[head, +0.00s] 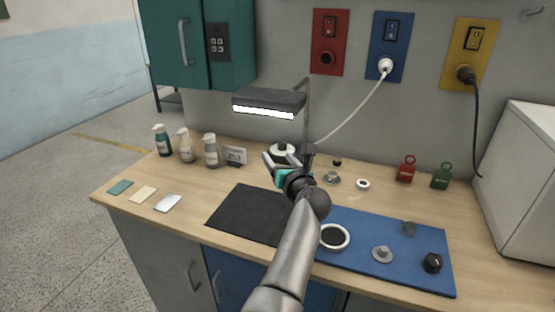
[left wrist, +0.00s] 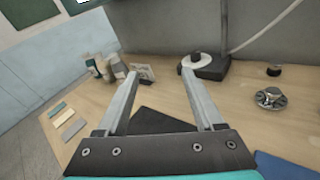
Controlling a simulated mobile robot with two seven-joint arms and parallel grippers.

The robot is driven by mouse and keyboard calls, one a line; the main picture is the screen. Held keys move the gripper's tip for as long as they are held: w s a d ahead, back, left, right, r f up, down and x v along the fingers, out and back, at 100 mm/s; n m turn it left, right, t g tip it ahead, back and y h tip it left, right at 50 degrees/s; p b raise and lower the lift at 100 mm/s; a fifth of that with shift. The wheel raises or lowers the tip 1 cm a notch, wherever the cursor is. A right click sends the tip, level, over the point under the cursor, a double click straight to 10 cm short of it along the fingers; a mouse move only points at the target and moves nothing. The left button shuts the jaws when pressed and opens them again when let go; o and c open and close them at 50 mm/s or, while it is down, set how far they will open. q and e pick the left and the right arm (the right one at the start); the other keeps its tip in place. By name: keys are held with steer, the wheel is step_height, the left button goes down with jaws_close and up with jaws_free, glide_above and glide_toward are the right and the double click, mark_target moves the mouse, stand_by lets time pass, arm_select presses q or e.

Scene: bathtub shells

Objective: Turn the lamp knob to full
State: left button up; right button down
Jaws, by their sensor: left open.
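The desk lamp (head: 268,104) has a dark flat head with a lit white strip, on a post at the back of the bench. Its dark base (left wrist: 212,68) carries a white disc with a small dark knob (left wrist: 196,56) on top. The disc and knob also show in the head view, just behind my gripper, which partly hides the base. My left gripper (head: 279,165) is open and empty in front of the base. In the left wrist view, the knob lies beyond the right fingertip, apart from it. My right gripper is out of view.
Several bottles (head: 185,147) and a small card stand left of the lamp. A black mat (head: 237,214) and a blue mat (head: 385,272) with loose parts lie in front. A white cable rises behind.

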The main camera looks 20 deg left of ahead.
arm_select(q)
steer(key=shift+s+d+r+m+t+h, duration=0.1)
steer(key=shift+d+r+m+t+h, duration=0.3)
steer(key=shift+m+t, duration=0.5)
steer(key=shift+s+d+r+m+t+h, duration=0.1)
steer(key=shift+d+r+m+t, duration=0.15)
steer(key=shift+r+m+t, duration=0.65)
steer(key=shift+s+d+r+m+t+h, duration=0.1)
steer(key=shift+d+r+m+t+h, duration=0.2)
steer(key=shift+m, duration=1)
